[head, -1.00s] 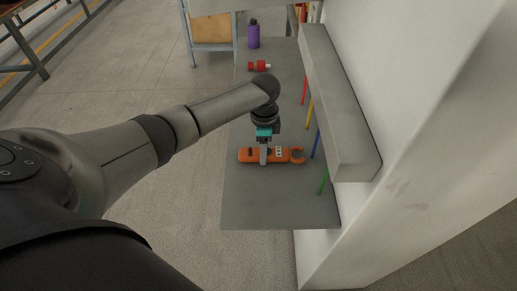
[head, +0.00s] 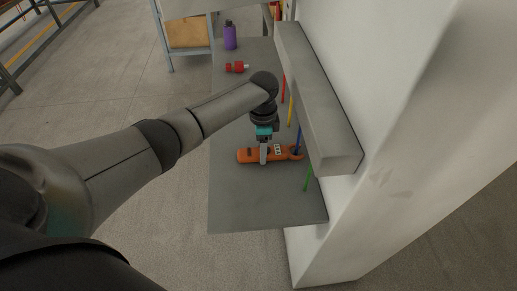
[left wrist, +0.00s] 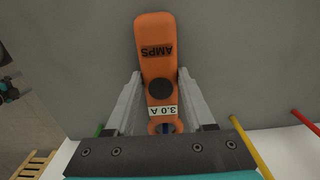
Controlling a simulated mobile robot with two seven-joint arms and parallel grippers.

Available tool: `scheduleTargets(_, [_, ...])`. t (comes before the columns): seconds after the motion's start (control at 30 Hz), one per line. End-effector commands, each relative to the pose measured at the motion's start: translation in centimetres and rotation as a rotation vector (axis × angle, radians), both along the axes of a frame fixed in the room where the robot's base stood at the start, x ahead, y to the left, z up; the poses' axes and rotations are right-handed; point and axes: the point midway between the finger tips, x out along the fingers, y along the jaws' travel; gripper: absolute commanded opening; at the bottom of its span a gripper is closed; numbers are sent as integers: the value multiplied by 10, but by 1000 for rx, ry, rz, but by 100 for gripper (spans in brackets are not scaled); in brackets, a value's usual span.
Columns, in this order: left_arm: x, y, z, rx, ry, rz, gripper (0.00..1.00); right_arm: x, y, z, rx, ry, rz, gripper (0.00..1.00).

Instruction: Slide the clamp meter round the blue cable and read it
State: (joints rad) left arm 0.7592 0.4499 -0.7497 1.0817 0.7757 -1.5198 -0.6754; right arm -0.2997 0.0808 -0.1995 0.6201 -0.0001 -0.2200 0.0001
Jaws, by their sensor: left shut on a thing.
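The orange clamp meter (head: 248,156) lies flat and level, low over the grey shelf, its ring end to the right. My left gripper (head: 263,160) is shut on its body. The ring is at the blue cable (head: 298,139), which appears to pass through it. A bluish spot shows inside the partly hidden ring. My right gripper is not in view.
The red (head: 283,90), yellow (head: 291,110) and green (head: 308,180) cables stand beside the blue one, under a grey ledge (head: 310,90) on the white wall. A red item (head: 236,67) and purple bottle (head: 230,38) are at the far end. The near grey surface (head: 255,205) is clear.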

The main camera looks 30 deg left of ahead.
Motion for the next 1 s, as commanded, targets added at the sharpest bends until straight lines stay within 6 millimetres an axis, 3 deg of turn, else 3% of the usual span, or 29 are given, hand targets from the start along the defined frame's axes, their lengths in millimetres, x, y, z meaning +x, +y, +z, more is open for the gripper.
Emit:
scheduleTargets(0.37, [1,-1,1,1,-1,0,0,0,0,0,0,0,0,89])
scheduleTargets(0.4, [1,-1,1,1,-1,0,58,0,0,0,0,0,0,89])
scheduleTargets(0.7, [1,-1,0,0,0,0,89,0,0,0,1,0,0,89])
scheduleTargets(1.0, [1,-1,3,1,1,-1,89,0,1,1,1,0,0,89])
